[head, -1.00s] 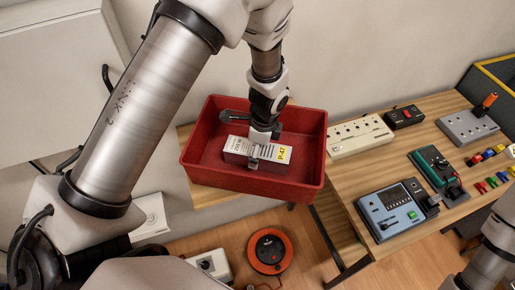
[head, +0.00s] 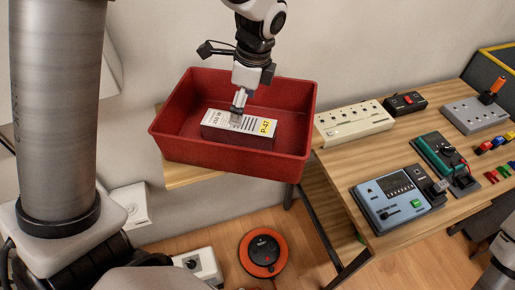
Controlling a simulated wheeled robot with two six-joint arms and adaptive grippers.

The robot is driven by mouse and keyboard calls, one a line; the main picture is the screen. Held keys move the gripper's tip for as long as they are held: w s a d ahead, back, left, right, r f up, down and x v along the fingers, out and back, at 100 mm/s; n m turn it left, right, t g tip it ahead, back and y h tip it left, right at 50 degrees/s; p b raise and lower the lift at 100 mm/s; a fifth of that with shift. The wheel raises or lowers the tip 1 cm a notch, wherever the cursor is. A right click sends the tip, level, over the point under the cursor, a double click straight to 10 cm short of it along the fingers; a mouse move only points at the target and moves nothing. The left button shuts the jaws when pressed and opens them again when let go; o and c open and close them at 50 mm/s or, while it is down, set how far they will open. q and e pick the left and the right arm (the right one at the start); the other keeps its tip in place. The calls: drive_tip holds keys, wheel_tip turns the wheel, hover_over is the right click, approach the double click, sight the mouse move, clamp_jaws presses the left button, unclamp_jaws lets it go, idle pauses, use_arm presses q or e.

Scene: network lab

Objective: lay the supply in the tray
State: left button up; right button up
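The supply is a white and grey box (head: 212,121) with printed text and a yellow P-47 label. It lies inside the red tray (head: 175,147), apparently on its floor. My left gripper (head: 237,112) points down into the tray from above. Its fingertips overlap the box's top in the head view. The fingers are seen nearly edge-on, so I cannot tell whether they still touch the box or how wide they stand. Of my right arm only a part shows at the lower right edge; its gripper is out of view.
The wooden bench (head: 335,167) to the right holds a cream socket strip (head: 353,124), a black box with a red switch (head: 404,103), a blue meter (head: 396,200), a green device (head: 440,152) and a grey unit (head: 473,115). An orange cable reel (head: 263,253) lies on the floor.

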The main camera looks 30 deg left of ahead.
sight(239, 130)
use_arm(q)
drive_tip(key=shift+w+d+f, duration=0.2)
drive_tip(key=shift+w+f, duration=0.05)
drive_tip(key=shift+f, duration=0.3)
drive_tip(key=a+f, duration=0.2)
drive_tip(key=shift+s+a+f+t, duration=0.15)
drive_tip(key=shift+a+f+t, duration=0.15)
drive_tip(key=shift+a+f, duration=0.1)
drive_tip(key=f, duration=0.2)
drive_tip(key=d+f, duration=0.1)
drive_tip(key=shift+w+f+p, duration=0.2)
drive_tip(key=shift+f+p, duration=0.1)
drive_tip(key=shift+f, duration=0.1)
drive_tip(key=shift+a+f, duration=0.1)
drive_tip(key=shift+f, duration=0.2)
drive_tip(key=shift+a, duration=0.3)
drive_tip(key=shift+d+r, duration=0.1)
drive_tip(key=shift+d, duration=0.05)
clamp_jaws()
use_arm(e)
drive_tip(key=shift+a+f, duration=0.35)
drive_tip(key=shift+f, duration=0.2)
